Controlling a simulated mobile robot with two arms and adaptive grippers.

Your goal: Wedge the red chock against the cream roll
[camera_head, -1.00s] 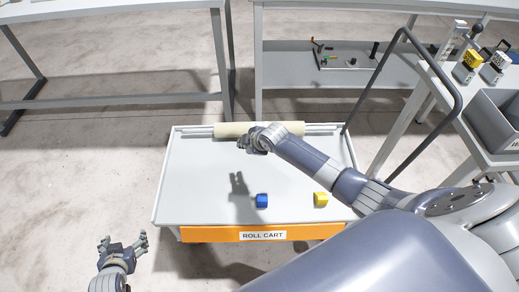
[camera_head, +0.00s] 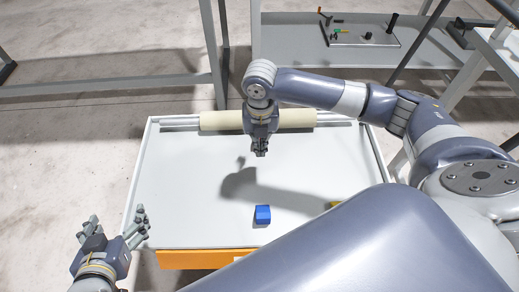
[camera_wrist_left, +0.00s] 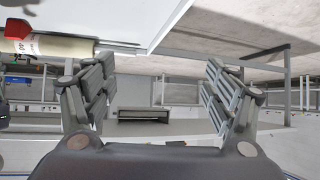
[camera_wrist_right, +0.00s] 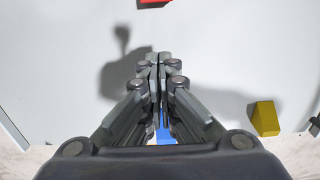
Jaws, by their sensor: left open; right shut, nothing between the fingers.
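The cream roll (camera_head: 222,120) lies along the far edge of the cart top (camera_head: 180,190). It also shows in the left wrist view (camera_wrist_left: 65,47). The red chock (camera_wrist_left: 17,28) is beside the roll in the left wrist view; I cannot tell whether they touch. Part of the chock shows at the top edge of the right wrist view (camera_wrist_right: 153,2); my right arm hides it in the head view. My right gripper (camera_head: 260,152) is shut and empty, pointing down over the cart in front of the roll. My left gripper (camera_head: 115,226) is open and empty, left of the cart's near corner.
A blue block (camera_head: 262,215) sits near the cart's front edge. A yellow block (camera_wrist_right: 264,118) is to its right, mostly hidden by my arm in the head view. A grey shelf (camera_head: 290,40) with small tools stands behind the cart. The cart's left half is clear.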

